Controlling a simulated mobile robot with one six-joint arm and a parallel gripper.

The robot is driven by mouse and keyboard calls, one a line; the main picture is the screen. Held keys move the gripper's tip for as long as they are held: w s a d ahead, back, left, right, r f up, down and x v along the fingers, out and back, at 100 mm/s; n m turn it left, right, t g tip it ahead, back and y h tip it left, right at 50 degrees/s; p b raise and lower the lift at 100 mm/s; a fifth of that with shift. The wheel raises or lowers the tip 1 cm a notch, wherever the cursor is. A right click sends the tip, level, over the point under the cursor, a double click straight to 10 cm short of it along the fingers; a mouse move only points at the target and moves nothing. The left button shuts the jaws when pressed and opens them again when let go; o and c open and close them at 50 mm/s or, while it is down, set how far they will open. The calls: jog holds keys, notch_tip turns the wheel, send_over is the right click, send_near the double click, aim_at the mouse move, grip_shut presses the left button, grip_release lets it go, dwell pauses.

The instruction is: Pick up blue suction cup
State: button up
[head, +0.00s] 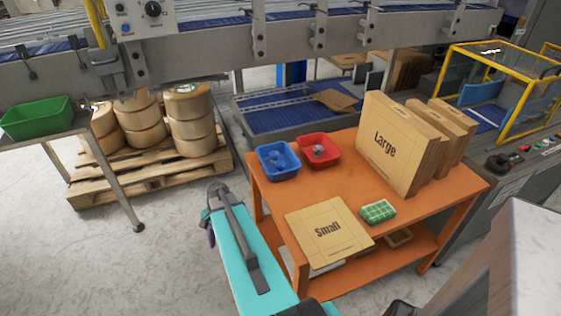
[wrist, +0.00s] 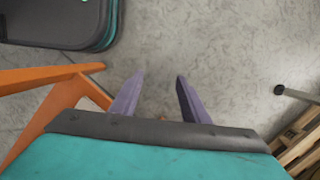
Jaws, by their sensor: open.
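In the head view, a blue bin (head: 278,172) stands on the back left corner of the orange table (head: 420,208). Small blue pieces (head: 277,158) lie inside it; they look like suction cups but are too small to tell apart. My gripper (wrist: 160,78) shows in the wrist view with its two purple fingers apart and nothing between them, above the bare floor. In the head view my teal arm is left of the table, and the gripper is mostly hidden behind it. No blue suction cup shows in the wrist view.
A red bin (head: 319,162) with grey pieces touches or nearly touches the blue bin. A flat Small box (head: 327,233), a green patterned block (head: 378,211) and upright Large boxes (head: 393,144) share the table. A pallet (head: 150,175) with rolls and a green bin (head: 37,117) are left.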

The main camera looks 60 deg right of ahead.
jog(key=d+r+m+t+p, duration=0.2)
jog(key=d+r+m+p, duration=0.3)
jog(key=d+r, duration=0.75)
notch_tip(320, 180, up, 20)
jog(key=m+t+h+p, duration=0.2)
jog(key=m+t+p, duration=0.15)
jog(key=m, duration=0.75)
send_over(281, 164)
jog(key=s+d, duration=0.1)
jog(key=s, duration=0.4)
jog(key=shift+r+g+p, duration=0.1)
jog(key=shift+g+p, duration=0.35)
jog(key=shift+p+x, duration=1.05)
jog(key=shift+x, duration=3.25)
jog(key=shift+s, duration=0.1)
jog(key=shift+p+x, duration=1)
jog(key=shift+x, duration=0.4)
jog(key=shift+p+x, duration=0.35)
jog(key=shift+x, duration=0.85)
